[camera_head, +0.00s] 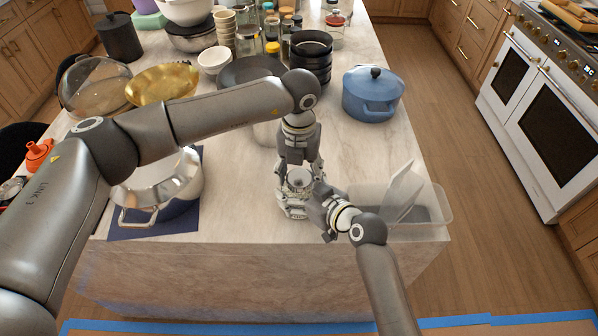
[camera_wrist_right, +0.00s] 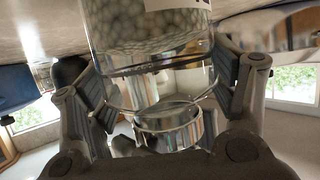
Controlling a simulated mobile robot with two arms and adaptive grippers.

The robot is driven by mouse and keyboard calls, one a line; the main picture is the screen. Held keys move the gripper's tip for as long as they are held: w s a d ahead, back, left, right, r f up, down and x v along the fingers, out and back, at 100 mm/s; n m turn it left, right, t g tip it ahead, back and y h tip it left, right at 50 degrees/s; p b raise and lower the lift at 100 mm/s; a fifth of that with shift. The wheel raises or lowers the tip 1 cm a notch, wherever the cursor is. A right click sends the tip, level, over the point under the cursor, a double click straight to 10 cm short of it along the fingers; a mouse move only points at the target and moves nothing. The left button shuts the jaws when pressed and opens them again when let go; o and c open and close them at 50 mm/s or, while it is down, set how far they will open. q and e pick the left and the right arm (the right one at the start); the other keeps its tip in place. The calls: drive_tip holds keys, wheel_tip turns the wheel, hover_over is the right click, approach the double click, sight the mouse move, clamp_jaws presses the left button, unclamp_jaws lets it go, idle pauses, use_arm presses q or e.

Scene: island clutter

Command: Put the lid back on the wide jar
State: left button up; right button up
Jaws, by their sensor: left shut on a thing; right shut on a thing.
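The wide jar (camera_wrist_right: 150,28) is clear glass with pale round contents and part of a label; it appears inverted in the right wrist view. My right gripper (camera_head: 322,208) is shut around the jar near its mouth; its two fingers show on both sides in the right wrist view (camera_wrist_right: 165,90). The lid (camera_wrist_right: 172,130), clear with a shiny band, is close to the jar's mouth. My left gripper (camera_head: 294,205) points down from above and is shut on the lid. The grippers largely hide jar and lid in the head view; I cannot tell whether the lid touches the rim.
A clear bin (camera_head: 436,205) with a grey panel stands right of my right gripper. A steel pot (camera_head: 178,208) on a blue mat is at the left. A blue lidded pot (camera_head: 371,98), stacked dark bowls (camera_head: 311,62) and a gold bowl (camera_head: 160,84) stand farther back.

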use_arm(q)
drive_tip(key=shift+m, duration=0.6)
drive_tip(key=o, duration=1.1)
drive_tip(key=shift+r, duration=0.15)
drive_tip(key=shift+r, duration=2.35)
drive_tip(key=shift+c, duration=1.1)
wheel_tip(320, 180, up, 3)
drive_tip(key=n, duration=0.3)
